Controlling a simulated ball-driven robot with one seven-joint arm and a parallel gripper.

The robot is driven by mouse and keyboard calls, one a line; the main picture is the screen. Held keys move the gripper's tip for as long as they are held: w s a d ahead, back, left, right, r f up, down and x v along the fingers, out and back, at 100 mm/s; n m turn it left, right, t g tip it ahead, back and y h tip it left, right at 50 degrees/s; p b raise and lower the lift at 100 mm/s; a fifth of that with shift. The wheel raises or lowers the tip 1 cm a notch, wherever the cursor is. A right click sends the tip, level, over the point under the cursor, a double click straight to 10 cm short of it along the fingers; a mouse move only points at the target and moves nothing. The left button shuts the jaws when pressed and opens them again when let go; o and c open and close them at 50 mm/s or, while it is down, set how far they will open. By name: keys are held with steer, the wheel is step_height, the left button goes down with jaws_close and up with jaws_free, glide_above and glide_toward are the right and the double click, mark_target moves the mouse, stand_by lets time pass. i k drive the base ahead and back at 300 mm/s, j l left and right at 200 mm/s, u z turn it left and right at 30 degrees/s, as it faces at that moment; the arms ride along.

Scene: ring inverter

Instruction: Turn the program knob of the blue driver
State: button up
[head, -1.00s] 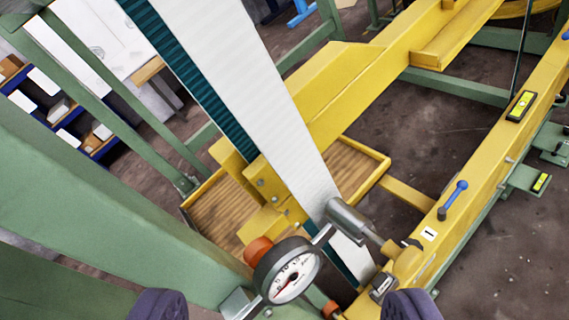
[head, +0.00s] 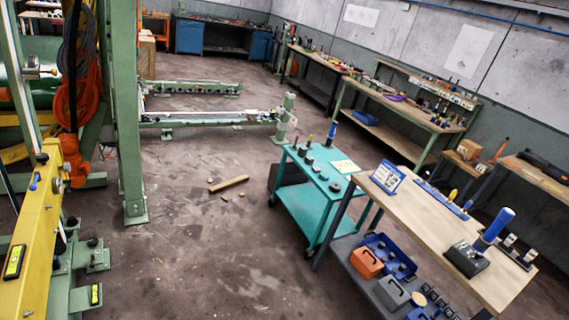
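A blue upright tool (head: 497,224), which looks like the blue driver, leans on the wooden-topped bench (head: 425,215) at the right. Its lower end is by a dark block (head: 467,259) with small light marks on top. A program knob cannot be made out at this size. A smaller blue upright tool (head: 331,134) stands at the far end of the teal cart (head: 318,190). My gripper is not in view.
A yellow beam (head: 38,240) and green posts (head: 128,120) stand at the left. A wooden bar (head: 229,184) and small pieces lie on the floor. Floor between the frame and the cart is mostly clear. More benches (head: 400,118) line the right wall.

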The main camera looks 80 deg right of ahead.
mark_target(478, 254)
steer(key=z, duration=3.8)
